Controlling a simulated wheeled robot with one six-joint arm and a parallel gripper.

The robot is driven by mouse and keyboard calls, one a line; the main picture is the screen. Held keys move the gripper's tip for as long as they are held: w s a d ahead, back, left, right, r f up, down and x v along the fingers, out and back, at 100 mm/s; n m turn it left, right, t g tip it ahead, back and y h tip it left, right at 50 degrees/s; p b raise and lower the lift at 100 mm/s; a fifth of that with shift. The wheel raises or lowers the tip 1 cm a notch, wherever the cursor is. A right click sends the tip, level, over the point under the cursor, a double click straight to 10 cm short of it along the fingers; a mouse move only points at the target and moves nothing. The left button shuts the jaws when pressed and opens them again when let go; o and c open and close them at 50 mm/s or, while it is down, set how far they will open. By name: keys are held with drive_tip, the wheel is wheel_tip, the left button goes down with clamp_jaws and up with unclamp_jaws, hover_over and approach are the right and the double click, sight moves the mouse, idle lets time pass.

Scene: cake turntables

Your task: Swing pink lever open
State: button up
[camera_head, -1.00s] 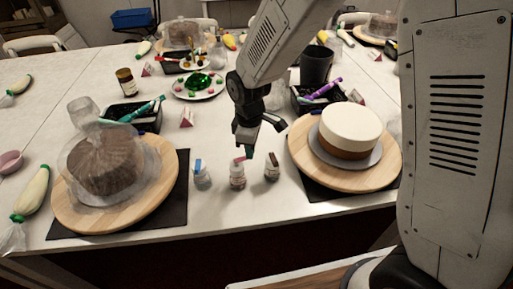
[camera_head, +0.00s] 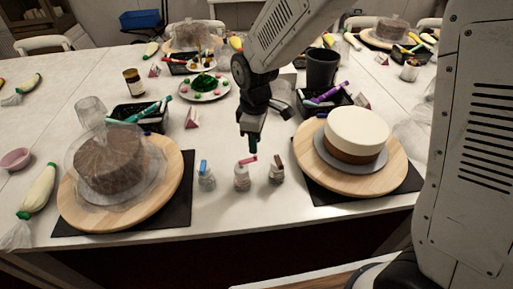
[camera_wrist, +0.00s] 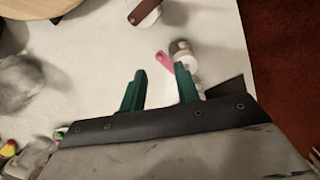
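The pink lever (camera_head: 248,160) sits on top of the middle of three small bottles (camera_head: 242,179) and sticks out to the right in the head view. In the wrist view the pink lever (camera_wrist: 164,61) points away from the side of its bottle (camera_wrist: 183,54). My gripper (camera_head: 252,147) is above and just behind the lever. In the wrist view my gripper (camera_wrist: 160,75) has its two green fingers apart, with nothing clearly held. The lever's end shows just beyond the gap between the fingertips. Whether a finger touches it, I cannot tell.
A blue-lever bottle (camera_head: 206,177) stands to the left and a brown-lever bottle (camera_head: 277,171) to the right, both close. A covered chocolate cake (camera_head: 110,160) and a white-topped cake (camera_head: 357,136) stand on wooden turntables at either side. The table's front edge is near the bottles.

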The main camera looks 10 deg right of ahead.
sight(255, 156)
drive_tip(key=shift+r, duration=1.7)
